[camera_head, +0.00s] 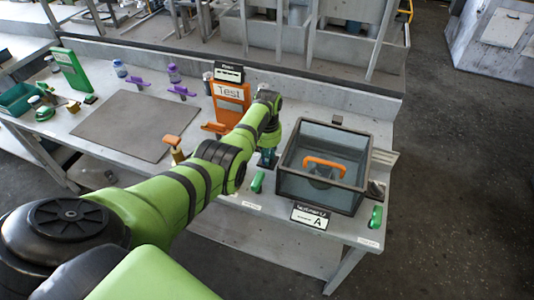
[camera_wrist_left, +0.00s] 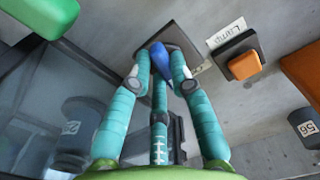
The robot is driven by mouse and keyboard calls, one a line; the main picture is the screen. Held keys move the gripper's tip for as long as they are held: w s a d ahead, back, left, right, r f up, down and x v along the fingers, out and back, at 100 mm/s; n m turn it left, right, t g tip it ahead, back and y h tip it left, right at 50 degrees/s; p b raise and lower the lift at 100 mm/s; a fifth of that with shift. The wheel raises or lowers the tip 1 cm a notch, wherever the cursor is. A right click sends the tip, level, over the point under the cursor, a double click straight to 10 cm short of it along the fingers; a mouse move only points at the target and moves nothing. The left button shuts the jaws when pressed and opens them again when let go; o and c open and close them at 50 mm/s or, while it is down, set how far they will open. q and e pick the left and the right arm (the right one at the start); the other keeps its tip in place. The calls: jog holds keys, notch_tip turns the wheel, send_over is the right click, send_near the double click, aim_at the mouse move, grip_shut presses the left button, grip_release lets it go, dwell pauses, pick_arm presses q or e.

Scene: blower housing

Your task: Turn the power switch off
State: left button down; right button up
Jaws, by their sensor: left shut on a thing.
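My left gripper (camera_wrist_left: 161,72) has its teal fingers shut on a blue lever (camera_wrist_left: 159,58), which stands out of a dark plate (camera_wrist_left: 183,43) on the grey surface. No label on this lever is readable, but it is the only switch-like part between my fingers. The fingertips hide part of it. In the head view my left gripper (camera_head: 267,158) points down beside the left side of the glass-walled box. The lever is mostly hidden there. My right gripper is out of view.
The glass-walled box (camera_head: 282,178) with an orange handle (camera_head: 325,163) inside stands close at right. An orange button (camera_wrist_left: 244,65) marked Lamp sits near the lever. An orange Test board (camera_head: 230,92) stands behind. A grey mat (camera_head: 135,123) lies to the left.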

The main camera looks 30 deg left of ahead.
pick_arm(q)
jog(key=n, duration=0.4)
jog(key=shift+w+d+n, duration=0.1)
jog(key=shift+n, duration=0.2)
jog(key=shift+w+n, duration=0.15)
jog(key=shift+n, duration=1.85)
jog(key=c, duration=1.1)
grip_release()
notch_tip(320, 180, up, 12)
